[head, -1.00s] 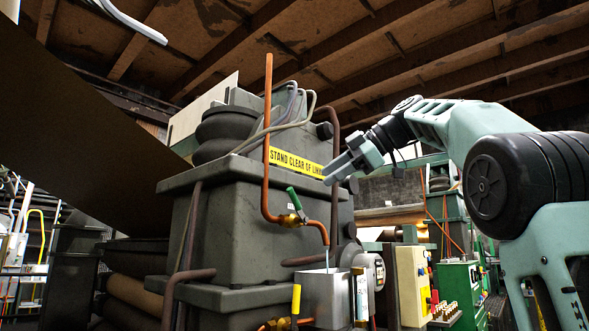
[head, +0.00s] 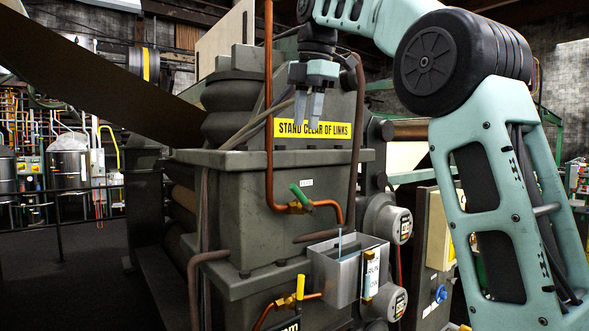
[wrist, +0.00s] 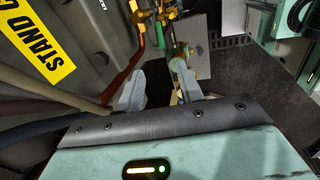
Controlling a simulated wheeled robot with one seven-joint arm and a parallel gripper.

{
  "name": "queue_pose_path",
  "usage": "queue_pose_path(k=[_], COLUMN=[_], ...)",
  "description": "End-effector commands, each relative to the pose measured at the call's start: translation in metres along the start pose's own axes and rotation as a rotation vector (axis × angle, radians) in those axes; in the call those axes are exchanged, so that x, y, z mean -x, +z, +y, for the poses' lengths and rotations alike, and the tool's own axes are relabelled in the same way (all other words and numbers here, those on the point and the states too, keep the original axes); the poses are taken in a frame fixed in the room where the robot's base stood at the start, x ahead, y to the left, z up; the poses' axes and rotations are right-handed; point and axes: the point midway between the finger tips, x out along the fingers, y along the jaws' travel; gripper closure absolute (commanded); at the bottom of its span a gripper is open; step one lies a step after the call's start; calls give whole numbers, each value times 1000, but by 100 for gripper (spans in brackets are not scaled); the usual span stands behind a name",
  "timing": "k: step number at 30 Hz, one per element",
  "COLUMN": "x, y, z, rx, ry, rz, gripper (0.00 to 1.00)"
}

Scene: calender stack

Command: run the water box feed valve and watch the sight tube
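The grey metal water box (head: 332,272) is fixed at the right front of the dark machine. A copper pipe comes down to it through a brass valve with a green lever (head: 300,195). The lever is tilted, its top to the left. The sight tube (head: 367,281) stands upright on the box's front corner beside a white label; its level is too small to read. My gripper (head: 308,112) points down above the green lever, in front of the yellow sign, touching nothing. Its fingers are apart and empty. The green lever (wrist: 180,54) shows beyond the fingertips in the wrist view.
A second valve with a yellow handle (head: 300,287) sits low, left of the box. The copper riser (head: 268,100) runs close left of my gripper. Open floor (head: 70,270) lies at left.

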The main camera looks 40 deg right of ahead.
Motion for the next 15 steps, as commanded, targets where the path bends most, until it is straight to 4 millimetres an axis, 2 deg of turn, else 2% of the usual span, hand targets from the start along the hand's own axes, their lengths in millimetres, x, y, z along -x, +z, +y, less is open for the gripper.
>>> queue_pose_path(k=[5, 15], x=[-9, -69], y=[0, 0], z=[0, -1], rx=[2, 2], ry=[-8, -9], rz=[-8, -7], gripper=[63, 63])
